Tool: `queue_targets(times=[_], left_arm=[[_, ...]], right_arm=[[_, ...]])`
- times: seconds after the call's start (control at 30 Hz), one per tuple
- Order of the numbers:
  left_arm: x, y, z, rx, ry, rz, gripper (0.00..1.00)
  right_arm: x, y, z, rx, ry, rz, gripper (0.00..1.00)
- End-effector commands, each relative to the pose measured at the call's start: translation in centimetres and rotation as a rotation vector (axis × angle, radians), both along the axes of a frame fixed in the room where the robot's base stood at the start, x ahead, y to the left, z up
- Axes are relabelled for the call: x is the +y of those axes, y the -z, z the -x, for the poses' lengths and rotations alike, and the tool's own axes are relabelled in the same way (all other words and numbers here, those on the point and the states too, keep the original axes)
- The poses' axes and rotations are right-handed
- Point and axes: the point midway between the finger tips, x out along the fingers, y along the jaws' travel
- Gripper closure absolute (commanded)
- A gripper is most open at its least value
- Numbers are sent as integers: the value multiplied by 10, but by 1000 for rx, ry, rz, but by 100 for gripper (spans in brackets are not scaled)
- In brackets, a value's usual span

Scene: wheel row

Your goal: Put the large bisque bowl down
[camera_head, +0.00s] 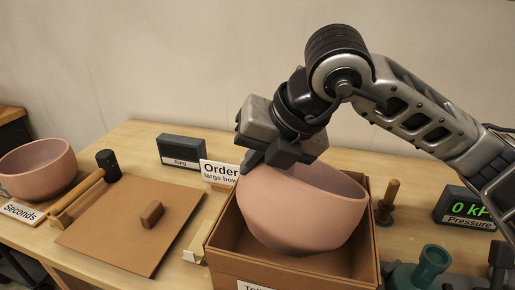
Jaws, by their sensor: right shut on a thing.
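The large bisque bowl (305,213) is pinkish and hangs tilted in the open cardboard box (290,272), partly above its rim. My right gripper (268,160) is shut on the bowl's upper left rim. Whether the bowl touches the box floor or walls is hard to tell. A second pinkish bowl (38,168) sits at the far left, by a sign reading "Seconds" (22,212). My left gripper is not in view.
A mallet (88,188) and a flat brown lid-like board with a small handle (135,222) lie left of the box. Behind stand a dark "Ring" block (181,150) and an "Order large bowl" sign (219,172). Right are a wooden-handled tool (388,201), a pressure display (465,208) and a green part (430,266).

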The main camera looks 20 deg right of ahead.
Motion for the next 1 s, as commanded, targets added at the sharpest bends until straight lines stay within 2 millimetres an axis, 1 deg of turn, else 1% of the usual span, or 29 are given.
queue_targets(times=[0.1,0.37,0.5,0.53,0.57,0.6,0.87,1.0], left_arm=[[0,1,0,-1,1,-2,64],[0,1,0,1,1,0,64],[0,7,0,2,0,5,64],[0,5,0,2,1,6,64],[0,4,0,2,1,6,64],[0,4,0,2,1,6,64],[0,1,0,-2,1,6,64],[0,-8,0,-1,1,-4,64]], right_arm=[[-1,10,0,-7,0,-1,100],[0,11,0,-8,0,-2,100],[0,15,0,-8,-1,-3,100],[0,16,0,-1,0,-1,85],[0,16,0,-1,0,-1,77],[0,15,0,-1,0,-1,72],[0,15,1,0,0,-1,72],[0,13,1,1,0,0,72]])
